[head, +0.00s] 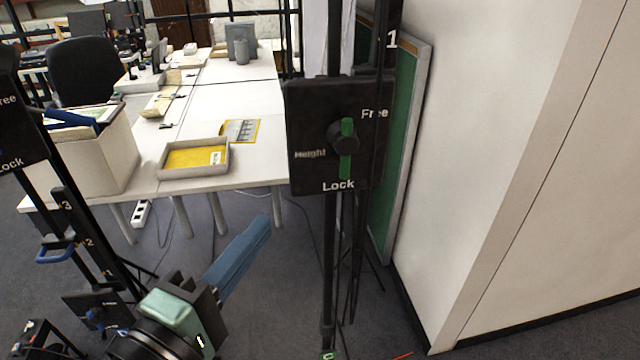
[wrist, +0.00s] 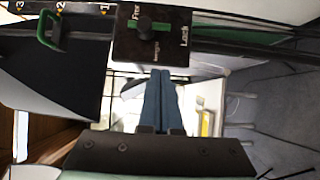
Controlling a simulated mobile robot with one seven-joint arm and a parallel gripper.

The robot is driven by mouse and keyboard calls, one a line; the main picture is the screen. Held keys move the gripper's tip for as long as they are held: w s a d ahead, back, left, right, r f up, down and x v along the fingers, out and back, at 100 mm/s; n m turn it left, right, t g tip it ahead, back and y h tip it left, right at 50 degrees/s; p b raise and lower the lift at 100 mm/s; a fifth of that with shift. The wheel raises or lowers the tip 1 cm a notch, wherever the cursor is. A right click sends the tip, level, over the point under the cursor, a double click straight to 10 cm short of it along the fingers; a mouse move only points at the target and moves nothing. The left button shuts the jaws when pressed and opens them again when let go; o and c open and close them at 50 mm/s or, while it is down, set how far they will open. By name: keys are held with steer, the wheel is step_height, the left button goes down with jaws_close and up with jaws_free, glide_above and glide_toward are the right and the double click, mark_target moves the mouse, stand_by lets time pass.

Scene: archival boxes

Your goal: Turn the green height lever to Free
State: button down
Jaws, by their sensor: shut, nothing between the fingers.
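The green height lever (head: 346,162) sits on a black panel (head: 308,172) marked Height, Free and Lock, on a black post. It is upright on a dark round hub, its longer end pointing down at Lock; Free is at the upper right. My gripper (head: 264,222) has long blue fingers, shut together and empty, below and left of the panel and apart from it. In the wrist view the shut fingers (wrist: 160,74) point toward the panel (wrist: 178,50), which appears turned sideways. The lever (wrist: 160,27) lies across it toward Lock.
A second post on the left carries a blue handle (head: 56,255) and a similar panel. A green handle (wrist: 45,30) sits by the numbered scale in the wrist view. A white table (head: 262,170) holding trays stands behind. A green board (head: 402,140) and white wall close off the right.

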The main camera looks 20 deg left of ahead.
steer(key=p, duration=0.3)
glide_toward(344, 146)
steer(key=w+a+f, duration=0.3)
steer(key=w+a, duration=0.1)
steer(key=w, duration=0.1)
steer(key=shift+w+d+f+p, duration=0.2)
steer(key=shift+w+d+p, duration=0.15)
steer(key=shift+w+d, duration=0.25)
steer(key=shift+w+d+f+p, duration=0.15)
steer(key=shift+w+d+p, duration=0.2)
steer(key=shift+d, duration=0.4)
